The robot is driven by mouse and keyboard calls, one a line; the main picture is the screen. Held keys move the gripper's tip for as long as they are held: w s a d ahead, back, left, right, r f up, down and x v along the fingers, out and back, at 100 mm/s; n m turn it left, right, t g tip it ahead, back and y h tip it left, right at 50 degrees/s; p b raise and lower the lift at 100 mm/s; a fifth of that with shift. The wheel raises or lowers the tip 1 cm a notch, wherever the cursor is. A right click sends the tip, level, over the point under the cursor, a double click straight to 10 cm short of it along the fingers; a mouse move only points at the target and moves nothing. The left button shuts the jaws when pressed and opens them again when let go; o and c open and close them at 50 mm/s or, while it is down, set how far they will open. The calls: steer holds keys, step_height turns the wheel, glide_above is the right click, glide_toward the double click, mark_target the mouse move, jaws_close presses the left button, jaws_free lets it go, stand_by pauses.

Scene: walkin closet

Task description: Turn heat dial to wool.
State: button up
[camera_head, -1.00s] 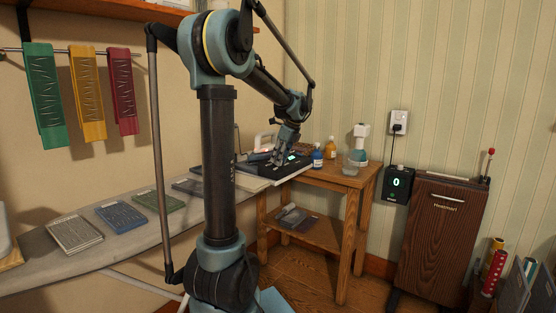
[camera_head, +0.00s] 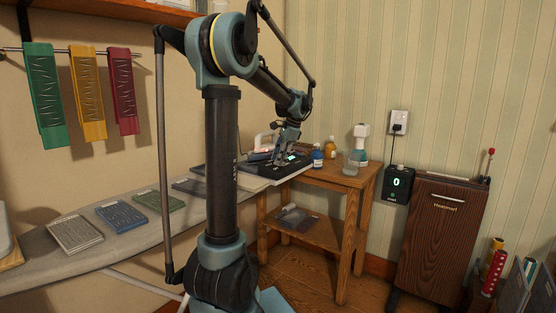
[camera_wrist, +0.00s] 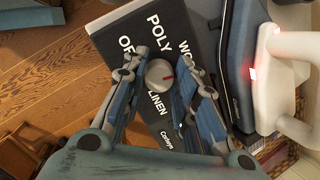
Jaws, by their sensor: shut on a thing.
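The heat dial (camera_wrist: 159,73) is a round grey knob with a red mark, on a dark panel (camera_wrist: 130,22) lettered POLY, LINEN and partly hidden words beginning OF and WO. My gripper (camera_wrist: 162,70) is shut on the dial, one finger on each side. The red mark points right and slightly down in the wrist view; the right finger partly covers the WO label on that side. In the head view my gripper (camera_head: 284,152) is over the black dial unit (camera_head: 262,166); the dial itself is hidden there.
An iron with a white handle (camera_wrist: 300,45) and a lit red light stands close right of the panel in the wrist view. Bottles (camera_head: 317,158) and a glass (camera_head: 351,165) stand on the wooden table (camera_head: 338,180). A wall box (camera_head: 396,184) shows 0.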

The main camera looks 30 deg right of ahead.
steer(key=shift+d+n, duration=0.15)
steer(key=shift+n, duration=0.45)
steer(key=shift+w, duration=0.1)
steer(key=o, duration=1)
steer(key=v, duration=1.2)
steer(key=shift+w, duration=0.15)
